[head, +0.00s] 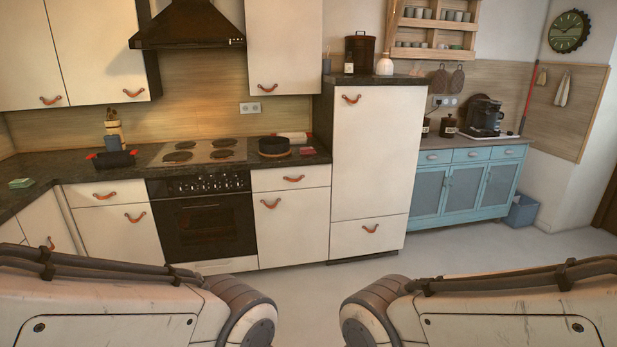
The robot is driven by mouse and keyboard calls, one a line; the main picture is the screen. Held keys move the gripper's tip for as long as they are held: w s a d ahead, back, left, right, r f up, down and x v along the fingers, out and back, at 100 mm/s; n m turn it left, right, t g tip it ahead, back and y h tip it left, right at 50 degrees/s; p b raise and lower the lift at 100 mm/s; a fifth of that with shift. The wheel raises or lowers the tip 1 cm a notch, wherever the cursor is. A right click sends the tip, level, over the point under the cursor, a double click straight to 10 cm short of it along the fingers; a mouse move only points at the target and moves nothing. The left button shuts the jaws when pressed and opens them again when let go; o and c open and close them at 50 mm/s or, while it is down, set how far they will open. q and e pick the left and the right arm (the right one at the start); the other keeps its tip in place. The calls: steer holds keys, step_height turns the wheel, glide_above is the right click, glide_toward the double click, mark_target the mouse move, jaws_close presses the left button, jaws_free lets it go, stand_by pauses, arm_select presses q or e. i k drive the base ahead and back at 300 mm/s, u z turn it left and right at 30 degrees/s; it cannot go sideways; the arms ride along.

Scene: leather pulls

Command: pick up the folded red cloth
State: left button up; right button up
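A small folded red cloth (307,151) lies flat on the dark countertop, right of the stove. It is close to the front edge of the counter, beside a black round pan (274,146) and left of the tall white cabinet. Both my arms show only as large links at the bottom of the head view, far from the counter. Neither gripper is in the picture.
The dark counter (40,184) holds a black pot with red handles (111,159), a utensil holder (114,132) and a green folded item (21,183). A rolling pin (290,137) lies behind the pan. The tall white cabinet (372,160) stands out on the right. The floor ahead is clear.

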mark_target(305, 150)
steer(key=i, duration=4.7)
